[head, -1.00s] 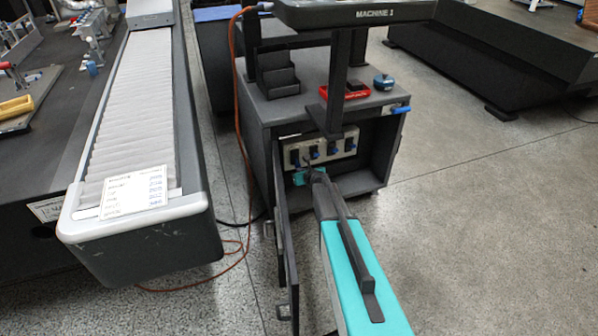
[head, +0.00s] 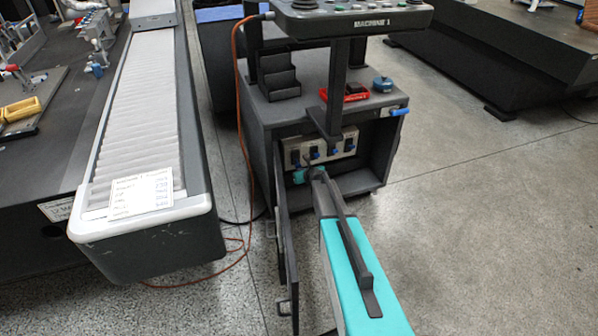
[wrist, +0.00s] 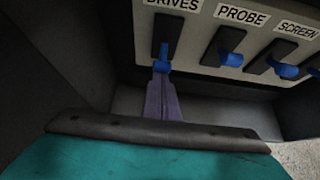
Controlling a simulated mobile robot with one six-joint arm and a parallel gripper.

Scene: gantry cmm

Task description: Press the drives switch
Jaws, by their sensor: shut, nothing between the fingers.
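The drives switch (wrist: 163,58) is a blue lever in a dark slot under the DRIVES label (wrist: 172,4) in the wrist view. It is the leftmost switch on the pale switch panel (head: 349,140) inside the open cabinet. The lever's tip hangs low in its slot. My gripper (wrist: 160,82) is shut and empty, its fingertips right below the lever. I cannot tell whether they touch it. In the head view my gripper (head: 299,177) reaches into the cabinet at the panel's left end.
The probe switch (wrist: 232,58) and screen switch (wrist: 285,70) sit to the right, close by. The cabinet (head: 262,125) has its door (head: 285,235) open at left. An orange cable (head: 238,130) hangs beside it. Open floor (head: 480,220) lies to the right.

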